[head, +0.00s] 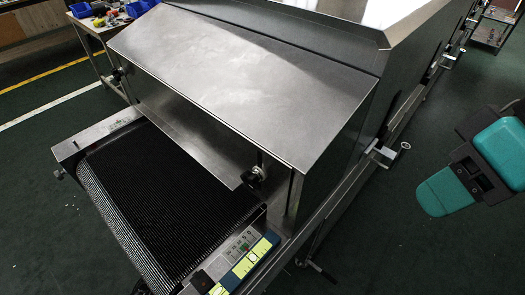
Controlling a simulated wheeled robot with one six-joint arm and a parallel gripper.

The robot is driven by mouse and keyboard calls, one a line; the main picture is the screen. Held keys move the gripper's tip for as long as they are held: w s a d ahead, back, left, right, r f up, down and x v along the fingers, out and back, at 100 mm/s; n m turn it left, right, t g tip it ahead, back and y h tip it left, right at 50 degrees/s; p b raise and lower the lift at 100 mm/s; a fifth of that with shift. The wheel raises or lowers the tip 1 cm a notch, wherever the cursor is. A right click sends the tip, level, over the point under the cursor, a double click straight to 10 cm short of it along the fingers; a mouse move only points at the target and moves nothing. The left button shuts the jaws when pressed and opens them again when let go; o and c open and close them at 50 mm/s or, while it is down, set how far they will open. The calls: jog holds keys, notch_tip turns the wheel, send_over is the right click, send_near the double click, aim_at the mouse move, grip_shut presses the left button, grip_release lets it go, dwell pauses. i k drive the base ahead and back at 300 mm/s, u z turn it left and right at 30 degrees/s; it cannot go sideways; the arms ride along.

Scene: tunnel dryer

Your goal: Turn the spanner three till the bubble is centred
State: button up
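A metal piece with a ring end (404,146) sticks out from the right side of the dryer (250,85), by a bracket low on the frame. It may be a spanner, but I cannot tell which one. Smaller similar fittings (447,60) sit farther back along the same side. A dark handle-like part (318,269) sticks out low near the front right corner. I cannot make out a level or its bubble. Teal and dark parts at the right edge look like my arm. My gripper does not show.
A black mesh belt (165,200) comes out at the dryer's front. A control panel (240,250) with yellow-green labels sits at its right corner. A table (88,24) with blue bins stands at upper left. The green floor (400,240) at right is clear.

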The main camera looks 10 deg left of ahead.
aim_at(323, 273)
jog(key=k, duration=0.5)
jog(key=z, duration=0.95)
jog(key=i, duration=0.55)
jog(key=u, duration=2.15)
jog(key=k, duration=0.15)
jog(key=u, duration=0.05)
